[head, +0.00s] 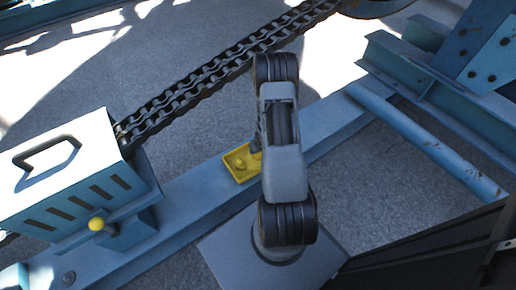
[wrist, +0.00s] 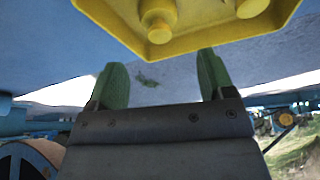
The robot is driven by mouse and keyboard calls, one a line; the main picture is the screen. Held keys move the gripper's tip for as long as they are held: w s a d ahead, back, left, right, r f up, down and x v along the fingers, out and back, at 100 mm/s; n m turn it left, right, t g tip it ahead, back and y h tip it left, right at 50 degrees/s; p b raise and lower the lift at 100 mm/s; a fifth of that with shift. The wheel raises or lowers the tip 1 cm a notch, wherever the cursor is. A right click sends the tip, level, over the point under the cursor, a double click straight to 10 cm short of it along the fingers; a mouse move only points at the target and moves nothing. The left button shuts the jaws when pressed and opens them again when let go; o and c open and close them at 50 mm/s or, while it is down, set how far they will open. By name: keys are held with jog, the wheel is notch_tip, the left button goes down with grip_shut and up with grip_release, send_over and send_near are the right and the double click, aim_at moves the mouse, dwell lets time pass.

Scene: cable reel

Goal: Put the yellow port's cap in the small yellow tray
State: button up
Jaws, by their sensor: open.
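The small yellow tray (head: 229,174) sits on the blue beam in the head view, its right side hidden behind my arm. A small yellow lump (head: 240,163) shows inside it. In the wrist view the yellow tray (wrist: 120,27) fills the top, cut off by the frame edge. A round yellow piece with a knob (wrist: 158,18) lies in it, and part of a second yellow piece (wrist: 251,7) shows to the right. I cannot tell for certain which is the cap. My gripper (wrist: 162,62) is open, its green fingers apart with nothing between them, close to the tray.
A blue box with a white lid and dark handle (head: 62,170) stands at left, with a yellow ball (head: 96,224) on its front. A heavy chain (head: 215,70) runs from it to the upper right. Blue beams (head: 430,150) lie at right. Grey ground is open between them.

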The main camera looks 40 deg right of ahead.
jog(key=a+r+n, duration=0.1)
jog(key=a+r, duration=0.4)
jog(key=r, duration=0.7)
jog(key=a+r+n, duration=0.1)
jog(key=a+r, duration=0.4)
jog(key=r, duration=0.8)
jog(key=s+a+r+n+g+y, duration=0.1)
jog(key=s+a+r, duration=1)
jog(key=shift+a+r+g+p, duration=0.2)
jog(key=shift+r+g+p, duration=0.1)
jog(key=shift+p, duration=0.1)
jog(key=shift+s, duration=0.1)
